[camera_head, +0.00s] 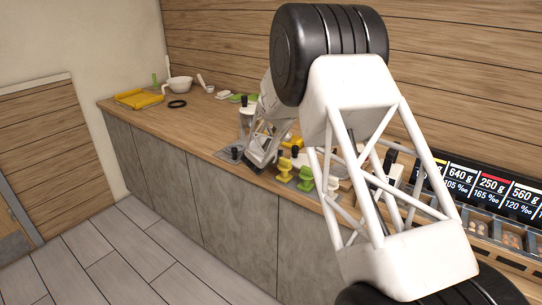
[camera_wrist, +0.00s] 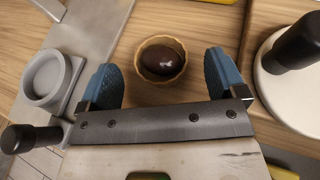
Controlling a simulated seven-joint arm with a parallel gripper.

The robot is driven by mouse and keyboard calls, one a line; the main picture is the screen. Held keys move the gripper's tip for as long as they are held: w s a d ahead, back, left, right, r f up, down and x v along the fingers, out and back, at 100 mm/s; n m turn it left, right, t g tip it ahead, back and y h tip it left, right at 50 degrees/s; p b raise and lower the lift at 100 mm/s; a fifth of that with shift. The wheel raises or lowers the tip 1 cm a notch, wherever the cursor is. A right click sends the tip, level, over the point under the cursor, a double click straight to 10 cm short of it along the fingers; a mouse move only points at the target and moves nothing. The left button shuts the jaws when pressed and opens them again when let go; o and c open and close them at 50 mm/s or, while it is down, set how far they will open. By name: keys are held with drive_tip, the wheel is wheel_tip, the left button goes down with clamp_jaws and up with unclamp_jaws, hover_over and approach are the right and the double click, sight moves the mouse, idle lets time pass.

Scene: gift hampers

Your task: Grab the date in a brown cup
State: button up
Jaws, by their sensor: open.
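In the wrist view, the date (camera_wrist: 163,56) is a dark brown, glossy oval sitting in a small round light-brown cup (camera_wrist: 146,72) on the wooden surface. My gripper (camera_wrist: 160,68) is open, with one blue fingertip pad to the left of the cup and one to the right. The cup shows between the pads with a gap on each side; I cannot tell how far below the pads it is. In the head view, my gripper (camera_head: 257,157) is over the counter, and I cannot make out the date or cup there.
A grey ring-shaped holder (camera_wrist: 48,78) is left of the cup. A white round piece with a black knob (camera_wrist: 293,48) is to the right. In the head view, yellow and green pieces (camera_head: 305,178) stand near my gripper; a yellow tray (camera_head: 139,99) lies farther along the counter.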

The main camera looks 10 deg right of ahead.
drive_tip(key=shift+x, duration=1.15)
drive_tip(key=c, duration=1)
